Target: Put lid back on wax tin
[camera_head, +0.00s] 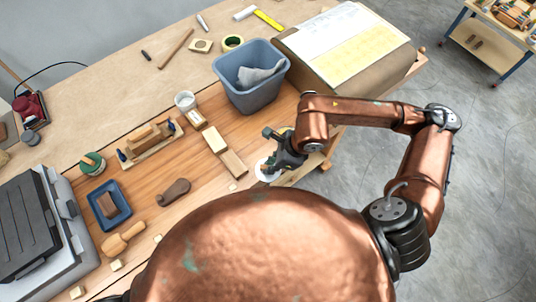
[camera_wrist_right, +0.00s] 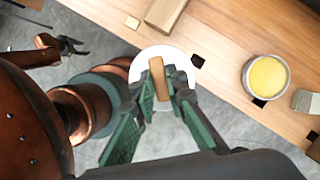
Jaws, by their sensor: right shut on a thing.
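The wax tin (camera_wrist_right: 265,77) is a round metal tin with yellow wax showing, uncovered, to the right in the right wrist view. In the head view only a yellowish part (camera_head: 286,130) shows behind my right gripper. The lid is a white disc (camera_wrist_right: 147,60) with a wooden grip bar (camera_wrist_right: 158,78). My right gripper (camera_wrist_right: 160,92) is shut on this bar. The lid (camera_head: 264,172) is at the front table edge, apart from the tin. My left gripper (camera_wrist_right: 76,45) appears open and empty at the upper left of the wrist view.
A blue bin (camera_head: 250,95) stands behind the right gripper. Wooden blocks (camera_head: 214,139) lie to its left, with a white cup (camera_head: 185,101) beyond. A pale block (camera_wrist_right: 304,100) is beside the tin. The table edge drops to grey floor (camera_head: 480,190).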

